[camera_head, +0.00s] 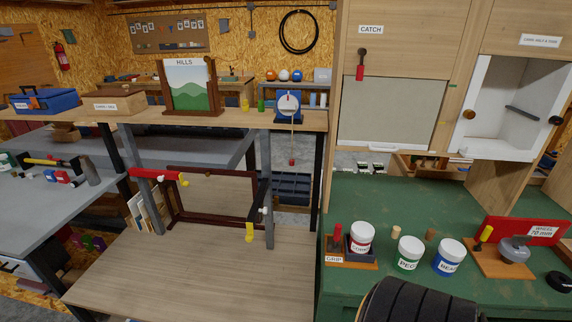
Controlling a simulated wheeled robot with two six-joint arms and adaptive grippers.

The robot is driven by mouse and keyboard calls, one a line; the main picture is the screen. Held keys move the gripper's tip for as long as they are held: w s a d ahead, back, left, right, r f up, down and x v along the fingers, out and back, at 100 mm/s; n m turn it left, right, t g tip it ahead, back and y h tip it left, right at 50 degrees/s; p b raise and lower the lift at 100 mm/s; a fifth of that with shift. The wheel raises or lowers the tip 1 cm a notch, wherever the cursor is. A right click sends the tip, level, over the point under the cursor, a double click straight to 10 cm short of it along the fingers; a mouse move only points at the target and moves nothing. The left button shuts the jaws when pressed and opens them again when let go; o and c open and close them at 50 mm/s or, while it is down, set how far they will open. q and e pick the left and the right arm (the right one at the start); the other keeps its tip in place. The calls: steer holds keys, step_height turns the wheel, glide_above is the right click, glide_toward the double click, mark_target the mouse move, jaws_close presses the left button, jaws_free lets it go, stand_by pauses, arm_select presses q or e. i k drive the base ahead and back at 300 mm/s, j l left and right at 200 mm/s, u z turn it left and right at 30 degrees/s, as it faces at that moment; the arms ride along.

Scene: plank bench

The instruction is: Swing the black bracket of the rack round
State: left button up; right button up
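The rack is a wooden frame (214,171) set between two grey posts (269,170) on the lower shelf at the left. Its black bracket (259,197) is at the right post, slanting down toward the front, with a yellow end (250,232) at its lower tip. A small white knob sits beside it. The rack's red bracket (150,174) is at the left post, points right, and ends in a yellow tip (184,181).
An upper shelf (225,117) above the rack holds a HILLS picture (187,85) and a blue dial (288,106) with a hanging cord. The pale shelf (190,283) in front of the rack is clear. A green bench (385,200) with several labelled jars stands at the right.

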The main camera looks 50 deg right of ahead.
mark_target(252, 217)
steer(key=z, duration=1.4)
